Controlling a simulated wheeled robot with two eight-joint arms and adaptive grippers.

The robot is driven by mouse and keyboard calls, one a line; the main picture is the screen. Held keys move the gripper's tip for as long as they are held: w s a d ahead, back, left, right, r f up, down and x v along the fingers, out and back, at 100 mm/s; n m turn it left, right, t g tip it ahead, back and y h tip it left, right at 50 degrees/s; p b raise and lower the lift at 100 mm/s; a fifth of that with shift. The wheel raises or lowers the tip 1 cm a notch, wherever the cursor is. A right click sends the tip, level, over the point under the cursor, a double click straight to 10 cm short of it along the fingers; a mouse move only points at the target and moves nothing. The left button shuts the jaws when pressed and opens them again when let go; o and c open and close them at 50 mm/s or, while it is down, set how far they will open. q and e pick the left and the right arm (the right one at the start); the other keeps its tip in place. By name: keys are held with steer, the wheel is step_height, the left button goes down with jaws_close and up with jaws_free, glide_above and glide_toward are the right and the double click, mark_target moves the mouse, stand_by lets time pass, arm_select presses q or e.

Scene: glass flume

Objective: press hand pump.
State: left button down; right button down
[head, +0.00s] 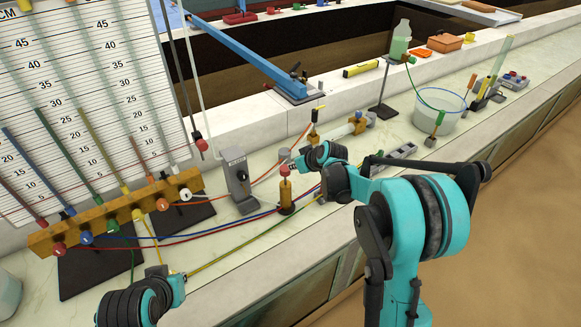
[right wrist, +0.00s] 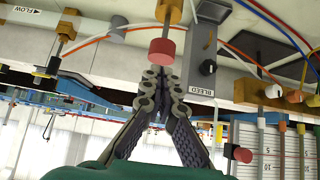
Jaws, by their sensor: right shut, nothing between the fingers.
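The hand pump, a brass cylinder (head: 286,192) with a red knob (head: 284,170) on top, stands on the pale bench on a dark base. In the right wrist view its red knob (right wrist: 161,52) appears upside down, just beyond my fingertips. My right gripper (head: 297,164) is beside and slightly above the knob. In the right wrist view my right gripper (right wrist: 160,76) is shut with its fingertips together and empty. Whether it touches the knob I cannot tell. My left gripper (head: 158,271) is low at the left, far from the pump; its fingers are too unclear to judge.
A grey box marked BLEED (right wrist: 201,65) stands left of the pump in the head view. A brass manifold (head: 120,212) with coloured knobs and tubes lies further left, before a scale board (head: 90,80). Coloured tubes cross the bench around the pump. A green bottle (head: 400,40) stands behind right.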

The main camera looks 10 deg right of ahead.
steer(key=v, duration=0.5)
steer(key=shift+r+p, duration=0.1)
steer(key=shift+p, duration=0.25)
steer(key=shift+a, duration=0.1)
stand_by(2.1)
